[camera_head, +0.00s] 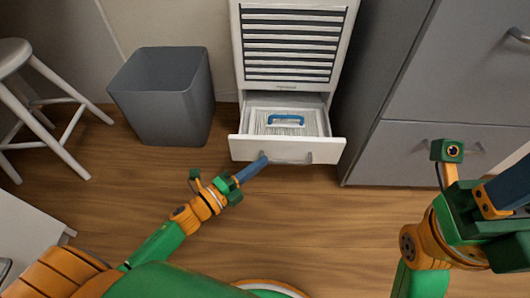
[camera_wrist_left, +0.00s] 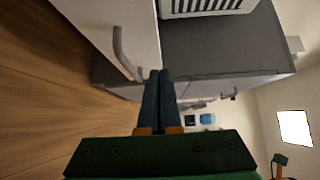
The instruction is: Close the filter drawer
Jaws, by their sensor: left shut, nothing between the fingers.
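The filter drawer (camera_head: 325,150) is a white drawer at the base of a white slatted unit (camera_head: 290,88). It stands pulled out, and a white pleated filter with a blue handle (camera_head: 286,120) lies in it. Its front has a grey bar handle, which also shows in the left wrist view (camera_wrist_left: 122,55). My left gripper (camera_head: 262,158) is shut and empty, its fingertips at the drawer front just left of the handle; I cannot tell whether they touch. It also shows in the left wrist view (camera_wrist_left: 158,72). My right gripper (camera_head: 508,190) is at the right edge, its fingertips cut off.
A grey bin (camera_head: 165,105) stands left of the unit, with a white stool (camera_head: 40,110) farther left. Grey cabinets (camera_head: 430,140) with handles stand close on the right. The wooden floor (camera_head: 300,215) in front of the drawer is clear apart from my arms.

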